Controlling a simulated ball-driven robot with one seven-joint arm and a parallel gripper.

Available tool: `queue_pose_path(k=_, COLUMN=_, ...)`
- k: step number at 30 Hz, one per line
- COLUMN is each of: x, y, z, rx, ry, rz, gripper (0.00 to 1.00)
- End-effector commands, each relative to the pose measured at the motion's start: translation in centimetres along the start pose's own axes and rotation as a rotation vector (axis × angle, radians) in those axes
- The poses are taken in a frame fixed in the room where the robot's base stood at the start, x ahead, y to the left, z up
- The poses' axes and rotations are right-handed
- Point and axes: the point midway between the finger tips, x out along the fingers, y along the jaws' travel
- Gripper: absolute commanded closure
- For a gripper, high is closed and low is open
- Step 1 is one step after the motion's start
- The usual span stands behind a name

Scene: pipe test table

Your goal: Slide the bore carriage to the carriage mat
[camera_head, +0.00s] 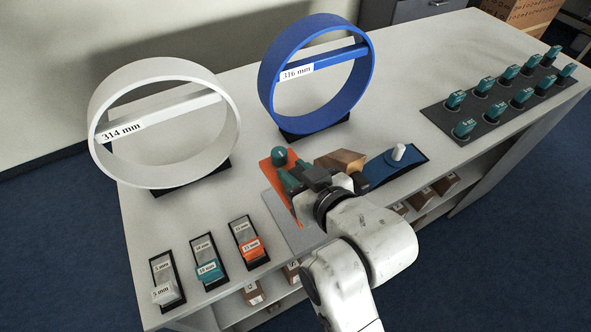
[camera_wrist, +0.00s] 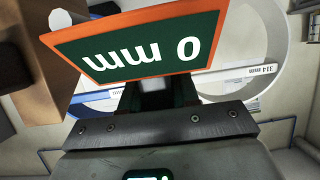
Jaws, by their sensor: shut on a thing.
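My gripper (camera_head: 306,181) is over the middle of the table, in front of the blue ring. It is shut on the bore carriage (camera_head: 276,182), an orange piece with teal parts and a teal dome. Its orange-rimmed dark green plate shows in the wrist view (camera_wrist: 140,45), reading "0 mm" upside down. The jaws hide the held part. A flat grey mat (camera_head: 294,235) lies below the gripper, partly hidden by my arm. A blue mat (camera_head: 382,172) with a white peg lies to the right. I cannot tell which is the carriage mat.
A white ring marked 314 mm (camera_head: 100,100) and a blue ring marked 316 mm (camera_head: 268,95) stand at the back. A brown block (camera_head: 342,160) is right beside my gripper. Labelled blocks (camera_head: 208,271) stand front left. A dark tray (camera_head: 478,125) of teal pieces lies right.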

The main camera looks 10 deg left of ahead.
Motion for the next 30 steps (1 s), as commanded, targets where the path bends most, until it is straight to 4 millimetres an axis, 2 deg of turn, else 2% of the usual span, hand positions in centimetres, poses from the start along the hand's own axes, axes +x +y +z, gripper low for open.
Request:
queue_pose_path(k=2, x=-0.2, y=0.0, z=-0.2, rx=0.0, ry=0.0, rz=0.0, gripper=1.0)
queue_pose_path(k=30, x=2.6, y=0.0, z=6.4, rx=0.0, ry=0.0, rz=0.0, gripper=1.0)
